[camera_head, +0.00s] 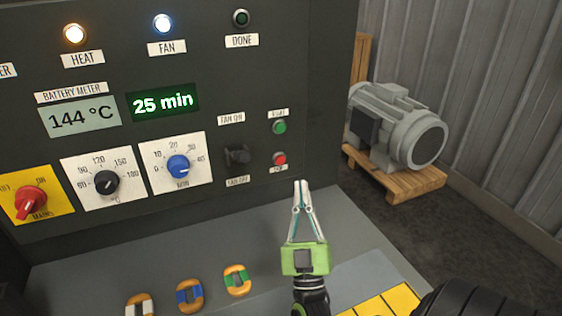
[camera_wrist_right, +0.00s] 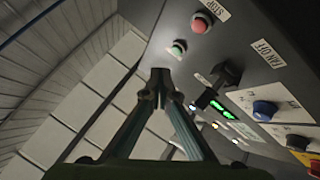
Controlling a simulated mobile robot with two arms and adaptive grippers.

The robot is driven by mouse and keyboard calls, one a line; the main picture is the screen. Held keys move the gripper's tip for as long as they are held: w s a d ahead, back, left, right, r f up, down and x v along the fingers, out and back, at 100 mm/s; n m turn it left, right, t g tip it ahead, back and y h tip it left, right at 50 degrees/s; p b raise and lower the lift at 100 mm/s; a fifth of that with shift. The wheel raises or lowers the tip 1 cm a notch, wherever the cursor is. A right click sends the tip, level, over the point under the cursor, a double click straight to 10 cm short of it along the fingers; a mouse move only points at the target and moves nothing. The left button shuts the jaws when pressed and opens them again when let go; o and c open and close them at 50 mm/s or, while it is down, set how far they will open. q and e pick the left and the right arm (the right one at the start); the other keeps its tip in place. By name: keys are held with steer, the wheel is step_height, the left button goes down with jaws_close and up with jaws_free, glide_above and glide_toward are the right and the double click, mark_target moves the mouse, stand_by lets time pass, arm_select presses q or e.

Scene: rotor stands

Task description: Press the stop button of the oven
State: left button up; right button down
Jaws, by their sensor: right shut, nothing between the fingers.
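The red stop button (camera_head: 279,159) sits low on the right side of the oven's dark control panel (camera_head: 215,55), below the green start button (camera_head: 279,127). In the right wrist view the red button (camera_wrist_right: 200,22) has a STOP label beside it, and the green button (camera_wrist_right: 179,47) is nearer the fingers. My right gripper (camera_head: 300,184) is shut and empty, fingertips pointing up, just below and right of the red button in the head view. It also shows in the right wrist view (camera_wrist_right: 161,75). The fingertips look apart from the button. My left gripper is out of view.
A black fan switch (camera_head: 237,155) sits left of the buttons, with a blue timer knob (camera_head: 178,167), a black temperature knob (camera_head: 106,183) and a red mains switch (camera_head: 30,202) further left. Several wound rings, one green-banded (camera_head: 237,280), lie on the grey ledge (camera_head: 120,262). A motor (camera_head: 418,140) stands on a pallet right.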

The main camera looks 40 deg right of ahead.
mark_target(280, 160)
steer(key=w, duration=0.2)
steer(key=w+d+b, duration=0.1)
steer(key=w, duration=0.2)
steer(key=w+d+b, duration=0.1)
steer(key=w, duration=0.2)
steer(key=shift+d, duration=0.25)
stand_by(1.1)
steer(key=shift+w+d, duration=0.1)
steer(key=shift+w, duration=0.3)
steer(key=shift+w+d, duration=0.15)
steer(key=shift+w, duration=0.15)
stand_by(0.6)
stand_by(0.4)
steer(key=shift+s+a, duration=0.25)
steer(key=shift+s, duration=0.55)
